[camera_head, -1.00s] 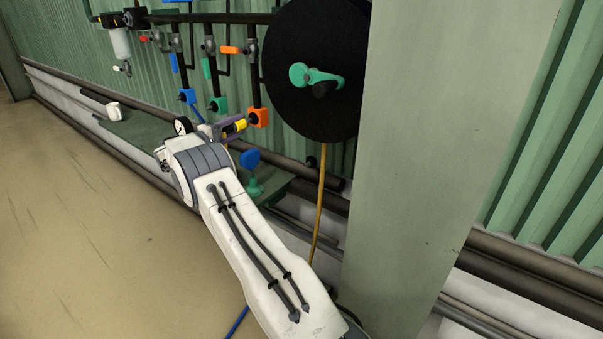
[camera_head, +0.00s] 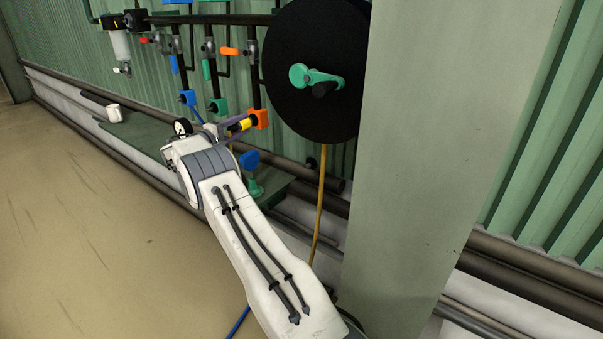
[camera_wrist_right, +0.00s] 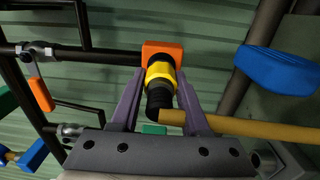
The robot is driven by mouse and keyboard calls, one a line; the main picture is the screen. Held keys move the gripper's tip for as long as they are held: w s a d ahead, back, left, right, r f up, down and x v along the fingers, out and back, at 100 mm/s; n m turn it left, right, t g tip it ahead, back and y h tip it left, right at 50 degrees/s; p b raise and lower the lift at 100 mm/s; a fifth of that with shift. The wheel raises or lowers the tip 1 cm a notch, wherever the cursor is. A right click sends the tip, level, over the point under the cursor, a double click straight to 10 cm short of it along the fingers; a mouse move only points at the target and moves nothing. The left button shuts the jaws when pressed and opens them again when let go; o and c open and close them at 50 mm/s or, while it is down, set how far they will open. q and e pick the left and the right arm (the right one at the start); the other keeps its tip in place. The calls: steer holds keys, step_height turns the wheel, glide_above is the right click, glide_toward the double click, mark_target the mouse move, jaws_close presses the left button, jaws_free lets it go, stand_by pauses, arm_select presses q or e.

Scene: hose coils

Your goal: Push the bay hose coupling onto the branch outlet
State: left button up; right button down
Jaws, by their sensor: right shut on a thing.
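My right gripper (camera_head: 232,127) is shut on the hose coupling (camera_head: 243,124), a dark cylinder with a yellow band. In the right wrist view the gripper (camera_wrist_right: 160,76) has one purple finger on each side of the coupling (camera_wrist_right: 160,72). The coupling's dark front end meets or overlaps the orange branch outlet block (camera_wrist_right: 162,47); how deep it sits cannot be told. The orange block also shows in the head view (camera_head: 259,118), at the foot of its pipe. A yellow hose (camera_wrist_right: 250,128) runs right from the coupling's rear. My left gripper is out of view.
Blue (camera_head: 187,97) and green (camera_head: 217,105) outlet blocks hang left of the orange one. A black reel (camera_head: 315,100) with a green crank stands right of it. A wide pillar (camera_head: 430,150) fills the right.

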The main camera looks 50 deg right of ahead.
mark_target(229, 130)
steer(key=shift+d, duration=0.3)
steer(key=shift+c, duration=1.6)
jaws_free()
steer(key=shift+c, duration=0.4)
steer(key=shift+a, duration=0.15)
steer(key=shift+s+a+f+b, duration=0.15)
steer(key=shift+a+b, duration=1.05)
steer(key=shift+a, duration=0.95)
